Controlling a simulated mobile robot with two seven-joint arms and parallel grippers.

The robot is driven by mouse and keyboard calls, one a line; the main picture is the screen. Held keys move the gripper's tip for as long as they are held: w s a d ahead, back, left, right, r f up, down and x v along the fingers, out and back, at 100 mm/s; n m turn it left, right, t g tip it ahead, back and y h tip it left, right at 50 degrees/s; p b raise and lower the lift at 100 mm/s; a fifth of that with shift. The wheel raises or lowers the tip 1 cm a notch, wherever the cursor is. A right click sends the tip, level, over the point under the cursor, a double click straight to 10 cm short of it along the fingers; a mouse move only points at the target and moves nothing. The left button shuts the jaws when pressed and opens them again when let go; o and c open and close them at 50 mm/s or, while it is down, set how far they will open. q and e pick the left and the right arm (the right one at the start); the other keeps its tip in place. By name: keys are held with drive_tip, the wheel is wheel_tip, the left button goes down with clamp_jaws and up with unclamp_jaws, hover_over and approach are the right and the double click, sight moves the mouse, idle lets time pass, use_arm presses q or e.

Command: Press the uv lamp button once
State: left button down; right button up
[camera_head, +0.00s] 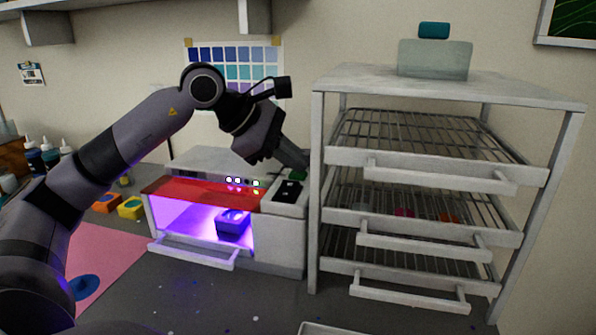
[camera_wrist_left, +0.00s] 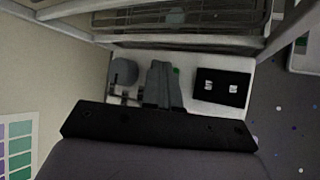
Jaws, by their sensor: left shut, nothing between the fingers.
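The UV lamp (camera_head: 277,240) is a pale box with a red see-through cover (camera_head: 200,193) and a chamber lit purple. A blue-purple mold (camera_head: 233,222) sits inside. On the top panel at its right are a green button (camera_head: 298,175) and a black display (camera_head: 288,190). My left gripper (camera_head: 302,166) points down over this panel with its fingers shut and empty. In the left wrist view, the fingers (camera_wrist_left: 161,82) partly cover the green button (camera_wrist_left: 176,71), beside the display (camera_wrist_left: 222,87). I cannot tell whether the fingertips touch the button. My right gripper is not in view.
A wire drying rack (camera_head: 428,156) with pull-out shelves stands close to the lamp's right side. A grey round knob (camera_wrist_left: 124,71) lies near the fingers in the left wrist view. Yellow and orange molds (camera_head: 130,207) and a pink mat (camera_head: 110,258) lie to the left.

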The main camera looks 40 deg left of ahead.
sight(293, 174)
use_arm(q)
drive_tip(key=shift+r+p, duration=0.8)
wheel_tip(293, 174, up, 5)
drive_tip(key=p, duration=0.5)
drive_tip(key=shift+r, duration=0.1)
idle(0.6)
